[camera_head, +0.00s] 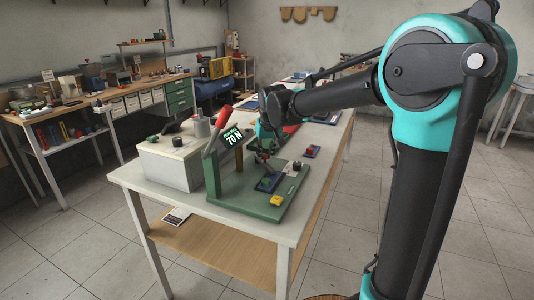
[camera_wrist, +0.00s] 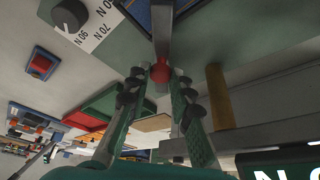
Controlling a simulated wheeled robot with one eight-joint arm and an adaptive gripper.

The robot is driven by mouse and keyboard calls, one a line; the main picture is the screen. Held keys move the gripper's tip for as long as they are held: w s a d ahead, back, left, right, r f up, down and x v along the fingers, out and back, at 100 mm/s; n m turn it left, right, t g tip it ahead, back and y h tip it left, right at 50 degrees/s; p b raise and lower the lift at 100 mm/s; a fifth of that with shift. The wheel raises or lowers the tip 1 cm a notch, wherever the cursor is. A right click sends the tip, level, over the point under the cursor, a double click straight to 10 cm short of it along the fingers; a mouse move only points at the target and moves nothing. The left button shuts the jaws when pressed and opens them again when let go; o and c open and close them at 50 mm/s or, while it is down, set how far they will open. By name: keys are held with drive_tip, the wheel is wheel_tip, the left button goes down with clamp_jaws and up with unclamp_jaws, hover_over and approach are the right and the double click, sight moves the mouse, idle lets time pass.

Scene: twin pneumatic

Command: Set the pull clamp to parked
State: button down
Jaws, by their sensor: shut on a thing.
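A green fixture plate (camera_head: 230,204) stands on the table's near end and carries several small parts. A sign reading 70 N (camera_head: 232,138) and a lever with a red handle (camera_head: 218,120) rise from its left side. My gripper (camera_head: 264,152) is low over the plate, its tips small and partly hidden in the head view. In the wrist view my gripper (camera_wrist: 161,90) has its two green fingers closed around a red ball knob (camera_wrist: 160,77) on a grey bar (camera_wrist: 163,35). I cannot tell from the label or position which setting the clamp is in.
In the wrist view a dark dial (camera_wrist: 70,13) with N numbers sits upper left and a brass post (camera_wrist: 220,95) stands right of the fingers. A white box (camera_head: 170,162) is left of the plate. A yellow block (camera_head: 276,200) lies near its front corner.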

drive_tip(key=shift+s+a+m+h, duration=0.2)
drive_tip(key=shift+a+m+h, duration=0.25)
drive_tip(key=shift+m, duration=0.45)
drive_tip(key=shift+s+a+m+h, duration=0.25)
drive_tip(key=shift+a+m, duration=0.35)
drive_tip(key=shift+m, duration=0.3)
drive_tip(key=c, duration=1.3)
unclamp_jaws()
drive_tip(key=shift+c, duration=0.2)
drive_tip(key=v, duration=1.2)
drive_tip(key=shift+s, duration=0.1)
